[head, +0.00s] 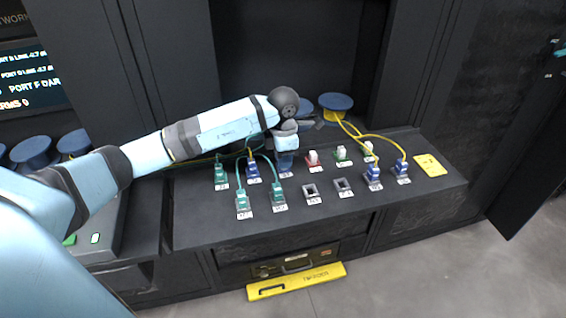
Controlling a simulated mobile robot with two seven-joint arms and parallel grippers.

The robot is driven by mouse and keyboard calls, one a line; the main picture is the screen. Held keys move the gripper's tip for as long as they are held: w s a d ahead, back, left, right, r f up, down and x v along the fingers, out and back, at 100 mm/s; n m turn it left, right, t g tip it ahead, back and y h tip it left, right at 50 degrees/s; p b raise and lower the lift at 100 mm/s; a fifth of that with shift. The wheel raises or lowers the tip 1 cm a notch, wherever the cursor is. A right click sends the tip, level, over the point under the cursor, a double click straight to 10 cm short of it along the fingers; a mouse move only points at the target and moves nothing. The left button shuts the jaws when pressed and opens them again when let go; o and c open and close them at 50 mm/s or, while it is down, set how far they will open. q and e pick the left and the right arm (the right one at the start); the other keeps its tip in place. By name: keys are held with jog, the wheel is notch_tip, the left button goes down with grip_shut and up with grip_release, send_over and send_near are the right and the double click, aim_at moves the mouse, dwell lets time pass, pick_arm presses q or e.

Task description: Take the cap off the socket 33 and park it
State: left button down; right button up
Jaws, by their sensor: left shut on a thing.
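My left gripper (286,152) reaches in from the left and points down over the third place in the back row of the panel. It is shut on what seems to be the cap, which its fingers hide. A blue socket (286,164) shows right below the fingertips; I cannot tell whether the cap is still seated on it. The label below is too small to read, so I cannot confirm that it is socket 33. White caps stand on a red socket (313,159) and a green socket (341,154) to the right. My right gripper is not in view.
Two empty grey holders (311,193) and (344,186) are in the front row. Plugs with green cables (243,203) stand left, blue plugs with yellow cables (374,174) right. A yellow card (430,165) lies at the right end. Fibre spools (336,102) stand behind.

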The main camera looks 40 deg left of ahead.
pick_arm(q)
jog(key=shift+r, duration=0.5)
jog(key=shift+r+p, duration=0.35)
jog(key=shift+p, duration=0.05)
jog(key=shift+r+p, duration=0.5)
jog(key=shift+r, duration=0.8)
jog(key=shift+r+p, duration=0.65)
jog(key=shift+r, duration=0.1)
